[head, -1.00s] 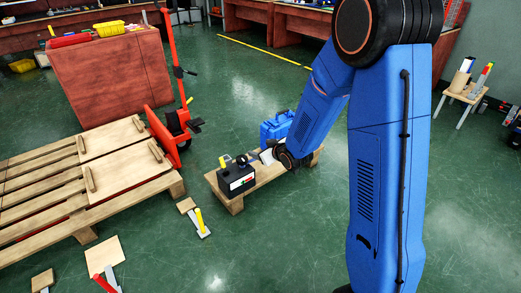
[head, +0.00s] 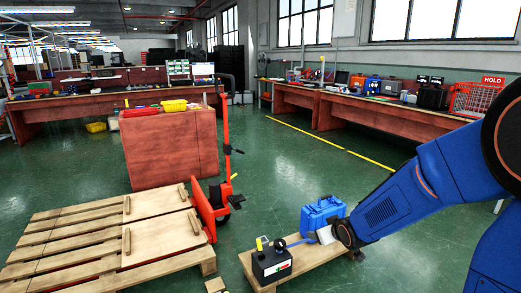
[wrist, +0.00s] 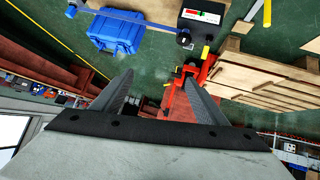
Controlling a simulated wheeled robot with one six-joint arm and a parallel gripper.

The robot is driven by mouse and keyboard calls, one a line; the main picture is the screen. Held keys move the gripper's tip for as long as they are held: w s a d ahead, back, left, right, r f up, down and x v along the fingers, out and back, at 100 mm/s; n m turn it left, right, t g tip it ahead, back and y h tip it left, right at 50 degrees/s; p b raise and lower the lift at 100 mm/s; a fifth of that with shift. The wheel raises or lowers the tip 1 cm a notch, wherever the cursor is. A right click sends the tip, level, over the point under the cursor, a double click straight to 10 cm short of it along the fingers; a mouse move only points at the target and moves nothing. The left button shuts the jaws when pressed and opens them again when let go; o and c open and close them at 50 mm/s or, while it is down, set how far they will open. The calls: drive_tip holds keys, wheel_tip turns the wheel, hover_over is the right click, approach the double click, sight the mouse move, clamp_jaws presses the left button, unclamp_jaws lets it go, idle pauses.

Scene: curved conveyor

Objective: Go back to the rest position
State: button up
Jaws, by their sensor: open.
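My gripper (wrist: 158,74) is open in the wrist view, its two dark fingers spread apart with nothing between them. In the head view its pale body (head: 326,235) hangs at the end of my blue arm, over or beside the low wooden stand (head: 312,262); I cannot tell the exact gap. The fingers are hard to make out there. A black box with a small display (head: 271,266) sits at the stand's near left end and also shows at the top of the wrist view (wrist: 205,10). A blue case (head: 322,213) stands behind the gripper.
A wooden pallet with boards (head: 85,238) lies at left. A red pallet jack (head: 212,200) stands beside it, in front of a red cabinet (head: 165,150). Workbenches (head: 375,112) line the back. The green floor (head: 275,165) between is open, crossed by a yellow line.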

drive_tip(key=s+d+r+m+g+h, duration=0.1)
drive_tip(key=s+d+r, duration=0.25)
drive_tip(key=s, duration=0.45)
drive_tip(key=s+d+r+m+g+h, duration=0.1)
drive_tip(key=s+d+r+m, duration=0.1)
drive_tip(key=s+r, duration=0.5)
drive_tip(key=s+m+g, duration=0.1)
drive_tip(key=s+g, duration=0.2)
drive_tip(key=s, duration=1.8)
drive_tip(key=shift+s+d+r+m, duration=0.3)
drive_tip(key=shift+s+d+r, duration=0.05)
drive_tip(key=shift+d+r, duration=0.05)
